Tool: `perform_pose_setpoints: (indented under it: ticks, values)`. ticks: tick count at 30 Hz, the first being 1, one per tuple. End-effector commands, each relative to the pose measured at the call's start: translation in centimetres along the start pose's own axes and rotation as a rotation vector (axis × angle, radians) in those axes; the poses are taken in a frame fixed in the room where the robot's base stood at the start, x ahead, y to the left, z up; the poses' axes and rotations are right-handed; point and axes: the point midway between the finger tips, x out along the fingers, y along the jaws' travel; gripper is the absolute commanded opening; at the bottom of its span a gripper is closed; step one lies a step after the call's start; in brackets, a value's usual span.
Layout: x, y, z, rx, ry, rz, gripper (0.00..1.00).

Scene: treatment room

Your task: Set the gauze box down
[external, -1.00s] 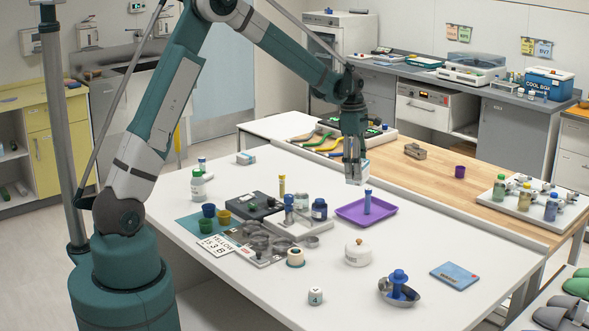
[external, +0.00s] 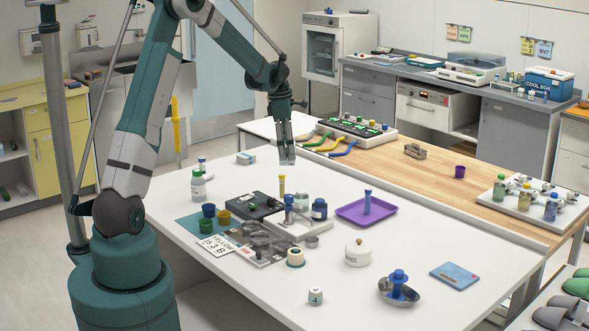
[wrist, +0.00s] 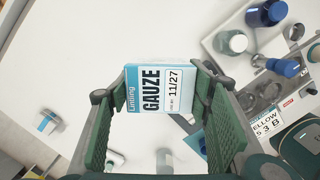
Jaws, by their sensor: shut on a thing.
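The gauze box (wrist: 160,88), white and light blue with "GAUZE" printed on it, is held between the two green-padded fingers of my gripper (wrist: 158,118) in the wrist view. In the external view my gripper (external: 286,148) points down above the far side of the white table (external: 200,262). The gauze box (external: 287,161) shows small and pale at its fingertips, apart from the tabletop as far as I can tell.
A small blue-and-white box (external: 246,158) lies near the table's far left edge. A green-capped bottle (external: 198,184) stands in front of it. A black case (external: 254,203), cups, bottles and a purple tray (external: 366,211) fill the middle. White tabletop around the small box is bare.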

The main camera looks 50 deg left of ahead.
Motion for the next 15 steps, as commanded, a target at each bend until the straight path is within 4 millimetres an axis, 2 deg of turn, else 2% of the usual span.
perform_pose_setpoints:
  ticks: [1,15]
  values:
    - [-0.2,0.7,-1.6,-0.023,0.000,0.003,0.37]
    - [-1.8,5.4,-15.1,-0.225,0.000,0.027,0.37]
